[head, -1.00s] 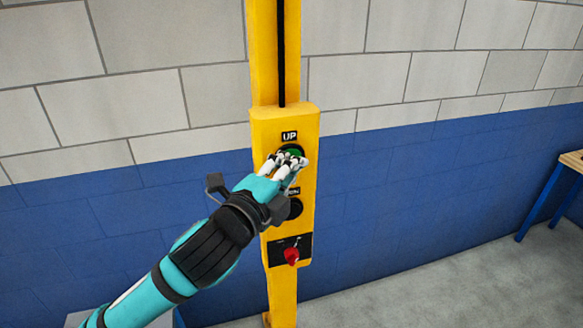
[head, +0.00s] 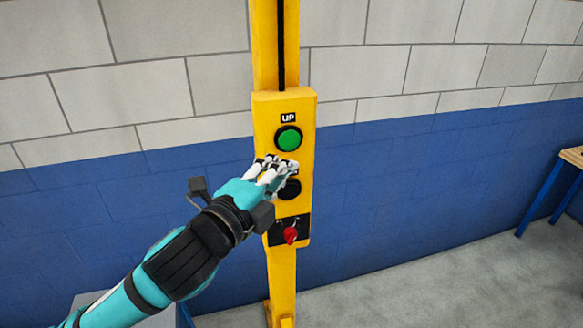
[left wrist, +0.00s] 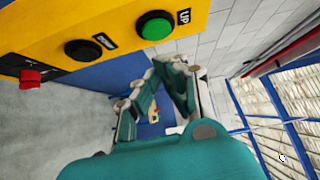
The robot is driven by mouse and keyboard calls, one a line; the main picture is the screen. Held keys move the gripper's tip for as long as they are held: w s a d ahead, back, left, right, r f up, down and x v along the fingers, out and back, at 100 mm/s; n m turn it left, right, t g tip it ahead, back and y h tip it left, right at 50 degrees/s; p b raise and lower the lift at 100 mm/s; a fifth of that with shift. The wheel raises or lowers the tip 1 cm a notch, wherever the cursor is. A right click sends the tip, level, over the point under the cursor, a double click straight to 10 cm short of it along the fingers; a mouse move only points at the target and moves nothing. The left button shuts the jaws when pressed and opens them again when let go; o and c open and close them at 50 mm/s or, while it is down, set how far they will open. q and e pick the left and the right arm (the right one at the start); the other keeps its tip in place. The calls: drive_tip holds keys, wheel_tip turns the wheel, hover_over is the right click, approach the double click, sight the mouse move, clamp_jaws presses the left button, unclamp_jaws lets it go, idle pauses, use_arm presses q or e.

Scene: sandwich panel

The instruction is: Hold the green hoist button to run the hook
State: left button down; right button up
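The yellow control panel (head: 262,130) hangs upright on a yellow post. Its round green button (head: 288,139), under the "UP" label, is fully uncovered. A black button (head: 290,189) sits below it, partly hidden by my left gripper (head: 286,166). The gripper is in front of the panel, just below the green button. In the left wrist view, the green button (left wrist: 155,26) and black button (left wrist: 83,49) are clear of the left gripper (left wrist: 153,73). Its fingers converge at the tips with nothing between them. I cannot tell whether it touches the panel. The hook is not in view.
A red switch (head: 290,235) sits at the bottom of the panel. A wooden-topped bench (head: 572,156) with blue legs stands at the right edge. The grey floor (head: 420,270) between is clear, before a blue and white block wall (head: 420,200).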

use_arm(q)
drive_tip(key=p+v, duration=0.2)
drive_tip(key=v, duration=0.1)
drive_tip(key=p+v, duration=0.3)
drive_tip(key=shift+d+r, duration=0.1)
drive_tip(key=shift+d, duration=0.15)
use_arm(e)
drive_tip(key=r, duration=0.4)
drive_tip(key=shift+w+a+r, duration=0.25)
drive_tip(key=shift+a+r, duration=0.1)
drive_tip(key=shift+w+d, duration=0.15)
drive_tip(key=shift+w, duration=0.35)
